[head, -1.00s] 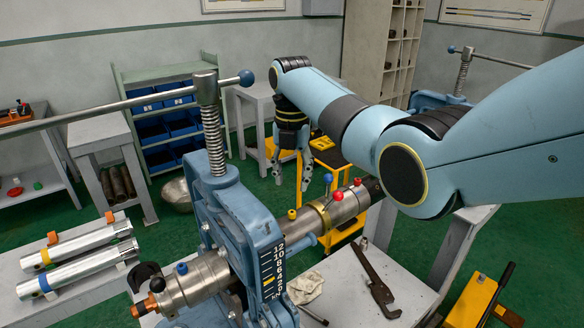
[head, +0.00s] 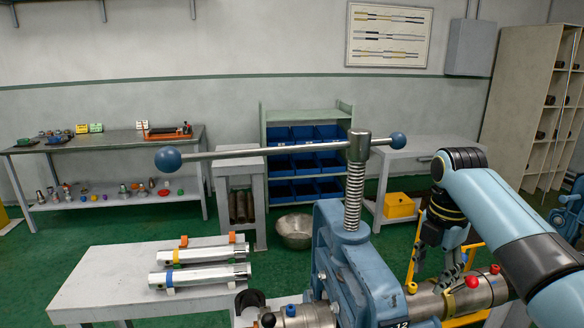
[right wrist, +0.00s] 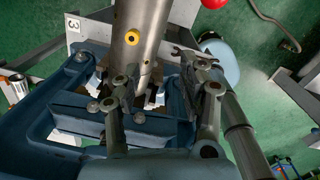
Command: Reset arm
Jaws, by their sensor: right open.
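My right gripper (head: 440,264) hangs fingers down, right of the blue pipe vise (head: 345,262), close over the metal pipe (head: 455,297) in the head view. In the right wrist view my right gripper (right wrist: 162,95) has its two fingers spread apart with nothing gripped between them. The pipe (right wrist: 140,35) with a yellow fitting runs beyond them, and the blue vise frame (right wrist: 60,115) lies below and left. I cannot tell whether the fingers touch the vise. My left gripper is not in view.
The vise's long handle bar (head: 265,150) with blue ball ends stretches across the head view. Two silver cylinders (head: 200,268) lie on a grey bench (head: 95,285) at left. A shelf of blue bins (head: 305,150) and a metal bowl (head: 294,230) stand behind.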

